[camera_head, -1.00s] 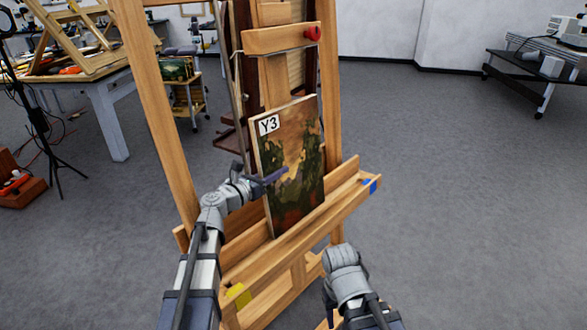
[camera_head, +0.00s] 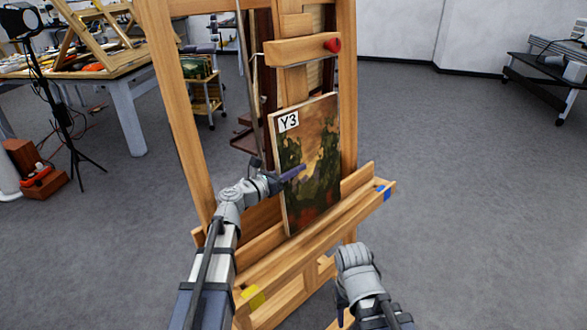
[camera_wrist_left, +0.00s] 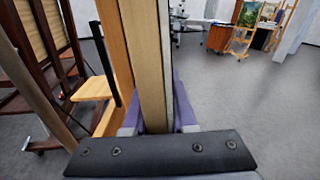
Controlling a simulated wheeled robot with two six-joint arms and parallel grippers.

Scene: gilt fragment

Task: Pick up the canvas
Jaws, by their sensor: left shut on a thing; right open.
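The canvas (camera_head: 312,190) is a painted panel with dark trees, an orange sky and a white "Y3" label at its top left corner. It stands leaning on the ledge of the wooden easel (camera_head: 330,222). My left gripper (camera_head: 284,178) is shut on the canvas's left edge, about midway up. In the left wrist view the canvas edge (camera_wrist_left: 150,70) runs between the fingers (camera_wrist_left: 158,115). My right gripper (camera_head: 345,300) is low in front of the easel, apart from the canvas. Its fingers are mostly hidden behind its wrist.
A work table (camera_head: 125,85) with tools and a wooden frame stands at the left. A lamp stand (camera_head: 65,125) and a red-brown box (camera_head: 35,170) are at the far left. A dark bench (camera_head: 560,85) is at the right. The grey floor right of the easel is clear.

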